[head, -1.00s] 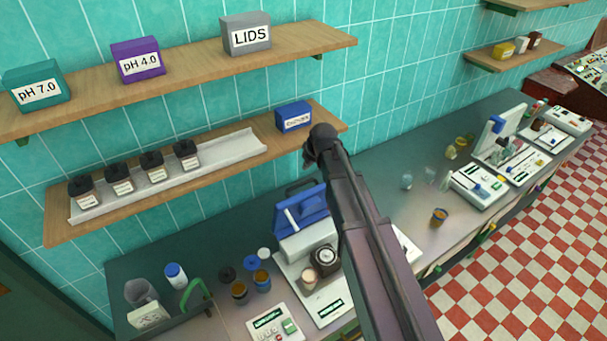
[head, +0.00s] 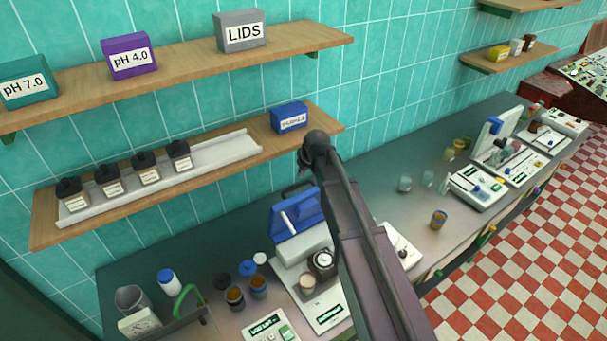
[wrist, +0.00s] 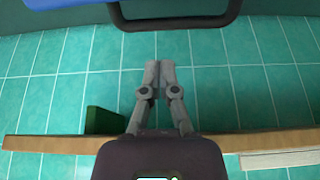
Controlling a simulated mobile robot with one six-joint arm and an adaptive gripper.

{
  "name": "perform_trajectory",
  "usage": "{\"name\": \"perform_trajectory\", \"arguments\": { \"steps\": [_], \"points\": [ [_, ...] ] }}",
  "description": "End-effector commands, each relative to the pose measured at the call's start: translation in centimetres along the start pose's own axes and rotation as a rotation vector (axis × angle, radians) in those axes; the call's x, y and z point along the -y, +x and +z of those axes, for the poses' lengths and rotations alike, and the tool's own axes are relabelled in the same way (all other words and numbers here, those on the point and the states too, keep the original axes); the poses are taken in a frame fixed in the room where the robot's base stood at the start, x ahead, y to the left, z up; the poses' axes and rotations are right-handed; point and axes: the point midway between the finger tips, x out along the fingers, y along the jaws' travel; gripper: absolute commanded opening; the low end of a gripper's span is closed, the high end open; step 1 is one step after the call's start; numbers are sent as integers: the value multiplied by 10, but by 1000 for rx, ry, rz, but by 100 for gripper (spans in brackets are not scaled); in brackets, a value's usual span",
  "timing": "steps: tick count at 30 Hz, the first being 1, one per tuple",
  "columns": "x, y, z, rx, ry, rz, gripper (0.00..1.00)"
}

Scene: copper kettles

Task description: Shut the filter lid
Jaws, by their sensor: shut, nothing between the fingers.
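The blue filter lid (head: 297,220) stands raised and tilted open on a white machine (head: 305,243) on the bench, in the head view. A white bar lies across its face, and a dark handle loop shows at its top edge. In the wrist view, part of the blue lid (wrist: 65,4) is at the top left, with the dark handle (wrist: 180,21) across the top. My gripper (wrist: 160,66) is shut and empty, its fingertips apart from the handle in the picture.
A wooden shelf (head: 225,172) runs along the tiled wall above, with bottles in a white tray and a blue box (head: 289,118). Jars (head: 258,285) and a green-handled carrier (head: 193,300) stand left of the machine. More instruments (head: 482,187) stand along the bench to the right.

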Motion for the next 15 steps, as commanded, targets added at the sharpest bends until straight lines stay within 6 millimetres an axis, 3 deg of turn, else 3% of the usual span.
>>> {"name": "perform_trajectory", "arguments": {
  "steps": [15],
  "points": [
    [-1, 46, 1, 0, 1, 1, 0]
  ]
}}
